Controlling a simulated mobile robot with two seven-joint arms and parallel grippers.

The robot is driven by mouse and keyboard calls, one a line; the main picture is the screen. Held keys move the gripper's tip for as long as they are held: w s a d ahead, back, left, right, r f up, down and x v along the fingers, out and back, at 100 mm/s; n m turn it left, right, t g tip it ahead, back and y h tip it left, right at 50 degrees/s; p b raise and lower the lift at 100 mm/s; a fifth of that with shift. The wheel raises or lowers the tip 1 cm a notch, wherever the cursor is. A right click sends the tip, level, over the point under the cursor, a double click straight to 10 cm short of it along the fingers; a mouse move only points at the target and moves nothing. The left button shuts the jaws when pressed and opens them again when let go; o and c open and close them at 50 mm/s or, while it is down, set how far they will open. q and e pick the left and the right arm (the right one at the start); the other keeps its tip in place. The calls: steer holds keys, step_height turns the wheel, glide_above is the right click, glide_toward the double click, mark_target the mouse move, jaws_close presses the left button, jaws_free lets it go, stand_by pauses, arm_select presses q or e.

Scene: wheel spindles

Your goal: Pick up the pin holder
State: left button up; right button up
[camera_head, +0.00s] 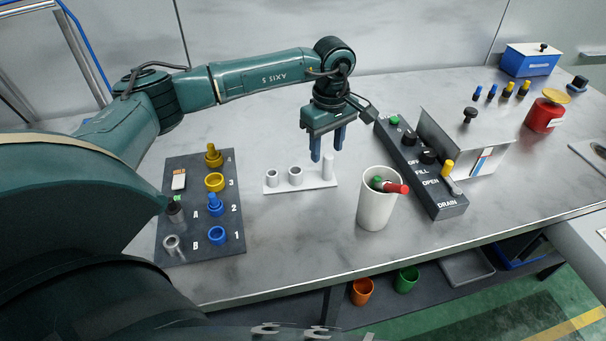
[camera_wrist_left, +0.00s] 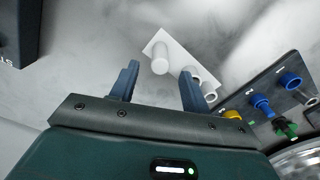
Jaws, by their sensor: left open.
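The pin holder (camera_head: 318,181), a white flat base with one tall solid post and two shorter hollow cups, stands upright on the grey marbled table. It also shows in the left wrist view (camera_wrist_left: 183,50), beyond the fingertips, with one cup partly covered by a finger. My left gripper (camera_head: 327,156) points down with its two blue fingers apart and nothing between them. In the head view its fingertips appear just above and behind the post end of the holder. In the left wrist view the gripper (camera_wrist_left: 160,78) has the post between its fingers' lines. My right gripper is not seen.
A dark numbered board (camera_head: 191,250) with yellow and blue pieces lies left of the holder. A white cup (camera_head: 376,211) holding red and green items stands to the right. A black switch panel (camera_head: 440,203) is beyond it.

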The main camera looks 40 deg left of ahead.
mark_target(328, 155)
arm_select(q)
steer(key=shift+d+f+p, duration=0.15)
steer(key=shift+f+p, duration=0.1)
steer(key=shift+f, duration=0.95)
steer(key=shift+d+f+p, duration=0.1)
steer(key=shift+f+p, duration=0.15)
steer(key=shift+f, duration=0.9)
jaws_close()
